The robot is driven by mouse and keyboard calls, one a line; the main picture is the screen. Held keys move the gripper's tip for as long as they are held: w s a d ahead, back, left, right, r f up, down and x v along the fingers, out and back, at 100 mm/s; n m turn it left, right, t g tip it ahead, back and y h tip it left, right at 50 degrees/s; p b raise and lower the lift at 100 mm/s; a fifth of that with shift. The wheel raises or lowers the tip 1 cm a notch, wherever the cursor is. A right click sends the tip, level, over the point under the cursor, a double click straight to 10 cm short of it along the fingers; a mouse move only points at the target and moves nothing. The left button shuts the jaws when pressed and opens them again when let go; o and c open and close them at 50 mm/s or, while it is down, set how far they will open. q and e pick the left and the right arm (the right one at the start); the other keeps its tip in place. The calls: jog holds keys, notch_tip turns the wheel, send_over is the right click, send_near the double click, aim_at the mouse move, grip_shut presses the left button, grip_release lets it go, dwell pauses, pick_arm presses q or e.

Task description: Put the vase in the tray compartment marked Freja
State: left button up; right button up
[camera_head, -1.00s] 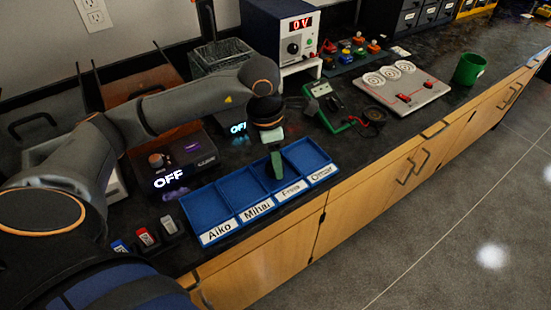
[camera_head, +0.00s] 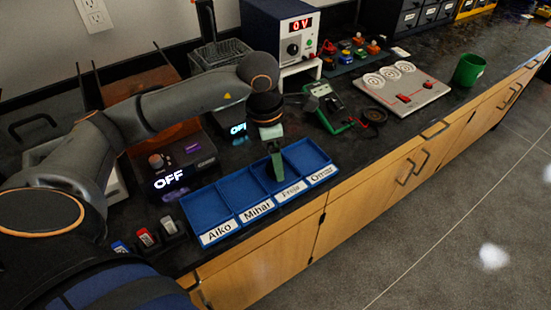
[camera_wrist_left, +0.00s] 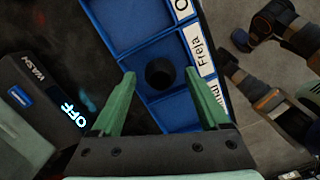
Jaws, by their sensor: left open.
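The blue tray (camera_head: 205,207) lies on the dark counter, with compartments labelled Aiko, Mihai, Freja and Omar. In the left wrist view, a small dark round vase (camera_wrist_left: 160,73) stands in the compartment beside the Freja label (camera_wrist_left: 201,53). My left gripper (camera_head: 276,172) reaches down over that compartment in the head view. The left wrist view shows its green fingers (camera_wrist_left: 161,98) spread wide, with the vase beyond the gap and apart from both fingers. In the head view the vase is not discernible behind the gripper. My right gripper is not in view.
Two devices with OFF displays (camera_head: 185,165) stand left of and behind the tray. A white board (camera_head: 402,88) and a green bin (camera_head: 468,69) stand farther right. The counter's front edge runs close to the tray.

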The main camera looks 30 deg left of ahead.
aim_at(269, 164)
pick_arm(q)
notch_tip(269, 164, up, 11)
jog(key=s+a+p, duration=0.1)
dwell(0.5)
